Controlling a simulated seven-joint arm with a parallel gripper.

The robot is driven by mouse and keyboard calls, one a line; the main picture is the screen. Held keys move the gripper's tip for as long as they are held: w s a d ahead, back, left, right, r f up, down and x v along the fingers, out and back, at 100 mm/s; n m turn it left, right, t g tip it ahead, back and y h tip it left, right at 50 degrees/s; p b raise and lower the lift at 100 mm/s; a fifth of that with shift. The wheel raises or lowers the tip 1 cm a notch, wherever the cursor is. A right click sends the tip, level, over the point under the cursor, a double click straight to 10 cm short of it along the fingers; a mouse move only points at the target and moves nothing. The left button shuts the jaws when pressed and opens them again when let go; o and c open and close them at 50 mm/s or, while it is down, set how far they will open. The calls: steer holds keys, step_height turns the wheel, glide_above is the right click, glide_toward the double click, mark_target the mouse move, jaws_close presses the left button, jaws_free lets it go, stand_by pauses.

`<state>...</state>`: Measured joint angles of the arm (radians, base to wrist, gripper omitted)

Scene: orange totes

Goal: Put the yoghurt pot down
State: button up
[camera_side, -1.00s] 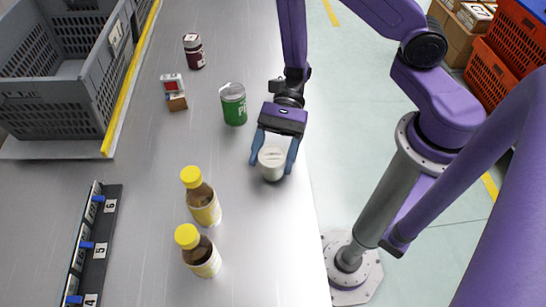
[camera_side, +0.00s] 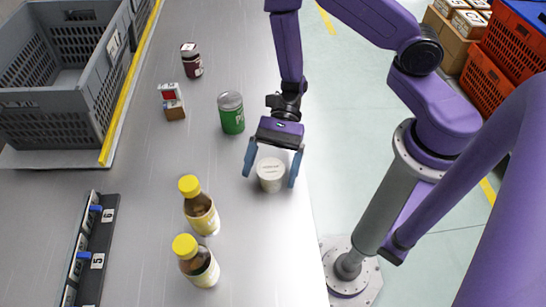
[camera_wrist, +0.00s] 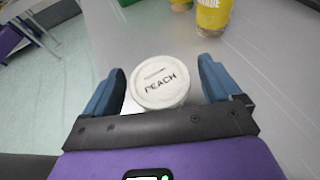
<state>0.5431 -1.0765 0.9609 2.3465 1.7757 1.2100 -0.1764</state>
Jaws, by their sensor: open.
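The yoghurt pot (camera_side: 270,175) is a small white tub standing upright on the metal table, near its right edge in the side view. In the wrist view its lid (camera_wrist: 159,82) reads "PEACH". My gripper (camera_side: 270,178) is open around the pot, one blue finger on each side. In the wrist view there is a gap between the pot and each finger (camera_wrist: 160,90).
A green can (camera_side: 231,113) stands just behind the gripper. Two yellow-capped bottles (camera_side: 201,213) (camera_side: 198,268) stand to the left and front. A small carton (camera_side: 172,101), a dark jar (camera_side: 191,60) and a grey crate (camera_side: 100,125) are farther back. A numbered rack (camera_side: 97,240) is at front left.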

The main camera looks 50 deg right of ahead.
steer(key=v, duration=1.2)
steer(key=s+d+r+n+t+h, duration=0.2)
steer(key=s+r+n+h, duration=0.3)
steer(key=n, duration=0.8)
steer(key=s+d+r+n+t+h, duration=0.3)
steer(key=s+n+h, duration=0.4)
steer(key=n, duration=0.6)
step_height(320, 180, up, 3)
steer(key=shift+s+d+f+t, duration=0.1)
steer(key=shift+s+d+t, duration=0.25)
steer(key=shift+d, duration=0.35)
